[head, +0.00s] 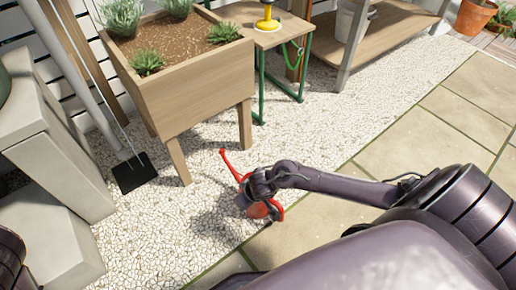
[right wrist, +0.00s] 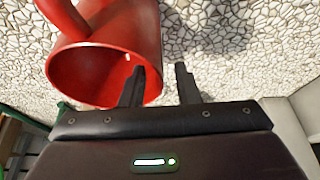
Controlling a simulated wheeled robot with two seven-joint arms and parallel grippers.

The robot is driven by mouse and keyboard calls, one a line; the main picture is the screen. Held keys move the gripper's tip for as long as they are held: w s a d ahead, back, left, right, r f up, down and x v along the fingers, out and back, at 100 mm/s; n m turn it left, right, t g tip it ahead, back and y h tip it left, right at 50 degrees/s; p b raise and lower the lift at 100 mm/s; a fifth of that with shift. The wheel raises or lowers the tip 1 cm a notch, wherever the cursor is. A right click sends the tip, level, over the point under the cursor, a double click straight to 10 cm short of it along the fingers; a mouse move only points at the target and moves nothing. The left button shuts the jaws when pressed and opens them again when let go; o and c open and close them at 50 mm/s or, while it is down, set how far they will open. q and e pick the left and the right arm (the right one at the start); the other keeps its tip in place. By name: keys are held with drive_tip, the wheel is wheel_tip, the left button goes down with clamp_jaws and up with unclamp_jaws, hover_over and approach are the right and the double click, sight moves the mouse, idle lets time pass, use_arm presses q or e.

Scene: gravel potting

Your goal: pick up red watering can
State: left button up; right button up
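The red watering can (head: 275,211) is on the white gravel, with its thin spout (head: 231,163) pointing to the back left. My right gripper (head: 252,203) is over it in the head view and hides much of its body. In the right wrist view the can (right wrist: 110,62) shows its open mouth and rim. My right gripper (right wrist: 160,72) is open there: one finger overlaps the mouth, the other is outside the can, with the wall's edge between them. I cannot tell whether the fingers touch it. My left gripper is out of view.
A wooden planter (head: 195,77) stands behind the can, beside a small green-legged table (head: 270,38). Grey blocks (head: 50,140) stand at the left, near a black dustpan-like tool (head: 134,173). Open gravel (head: 320,125) and paving slabs (head: 415,150) lie to the right.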

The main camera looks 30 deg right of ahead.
drive_tip(key=shift+b+x, duration=0.45)
drive_tip(key=shift+x, duration=0.6)
clamp_jaws()
drive_tip(key=shift+a, duration=0.1)
idle(0.4)
drive_tip(key=shift+r, duration=0.1)
